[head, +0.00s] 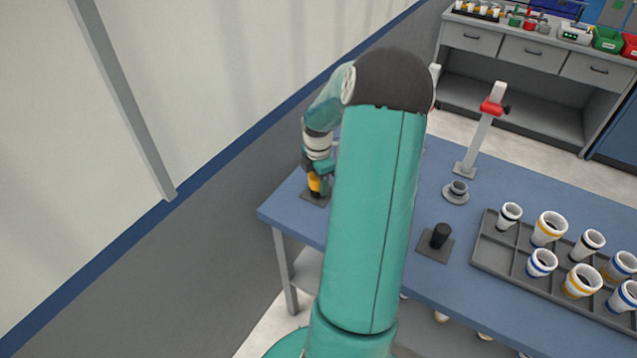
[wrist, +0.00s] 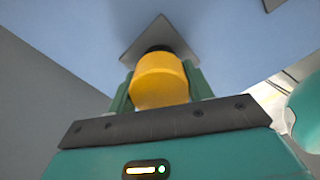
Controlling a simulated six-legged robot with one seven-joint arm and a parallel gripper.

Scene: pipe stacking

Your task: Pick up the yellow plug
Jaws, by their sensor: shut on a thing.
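The yellow plug (wrist: 160,82) is between the two green fingers of my gripper (wrist: 158,92) in the wrist view. My gripper is shut on it. Just beyond the plug is a dark grey square plate (wrist: 135,45) on the blue table. In the head view my gripper (head: 318,184) is at the table's left end, with the yellow plug (head: 314,183) showing at its fingers, over or on the grey plate (head: 315,198). I cannot tell whether the plug still touches the plate. My teal arm hides the middle of the table.
On the blue table (head: 350,150), a black peg (head: 440,235) stands on a square plate, beside a grey round fitting (head: 456,191) and a post with a red clamp (head: 492,106). A dark tray (head: 487,254) at the right holds several white, banded pipe pieces. A wall runs along the left.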

